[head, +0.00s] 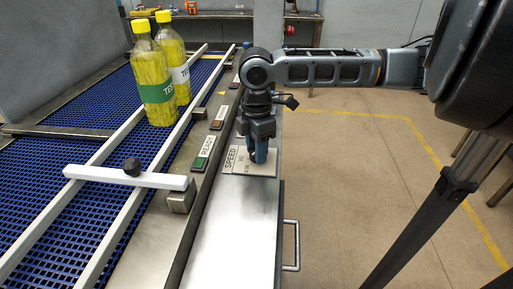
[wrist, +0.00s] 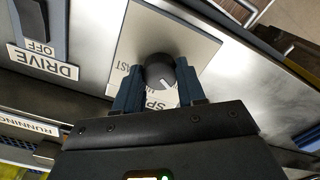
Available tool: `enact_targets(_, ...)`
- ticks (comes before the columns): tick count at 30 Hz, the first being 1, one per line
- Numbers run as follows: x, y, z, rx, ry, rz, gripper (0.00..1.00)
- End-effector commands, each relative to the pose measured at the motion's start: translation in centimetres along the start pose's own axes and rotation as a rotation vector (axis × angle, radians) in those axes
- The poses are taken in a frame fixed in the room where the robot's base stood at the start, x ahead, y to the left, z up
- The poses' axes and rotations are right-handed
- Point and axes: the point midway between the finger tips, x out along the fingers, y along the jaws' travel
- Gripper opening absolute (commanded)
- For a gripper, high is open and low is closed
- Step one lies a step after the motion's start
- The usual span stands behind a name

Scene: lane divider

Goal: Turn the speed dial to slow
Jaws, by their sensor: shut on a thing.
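The speed dial (wrist: 159,70) is a dark round knob with a short white pointer line on a pale plate (wrist: 186,35). In the wrist view the line points to the lower right. My gripper (wrist: 158,88) has its blue fingers on both sides of the dial and is shut on it. In the head view my gripper (head: 261,153) points down onto the plate marked SPEED (head: 238,162) and hides the dial. Lettering ending in "ST" shows left of the dial in the wrist view. The rest of the plate's lettering is partly hidden, and I cannot read the slow mark.
A DRIVE OFF label (wrist: 42,61) and a dark switch (wrist: 31,20) lie beside the plate. A green READY button (head: 199,163) is left of my gripper. Two yellow bottles (head: 157,85) stand on the blue conveyor (head: 40,180). A white rail arm (head: 125,178) crosses the lane.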

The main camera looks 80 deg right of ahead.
Motion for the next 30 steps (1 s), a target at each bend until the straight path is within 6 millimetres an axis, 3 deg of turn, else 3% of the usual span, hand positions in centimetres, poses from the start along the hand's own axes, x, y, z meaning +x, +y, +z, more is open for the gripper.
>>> enact_targets(9,0.0,0.0,0.0,0.000,-0.001,0.000,0.65)
enact_targets(19,-0.7,0.0,0.0,0.001,0.000,0.001,0.65)
enact_targets(30,-6.3,0.0,0.0,-0.001,-0.001,0.002,0.65)
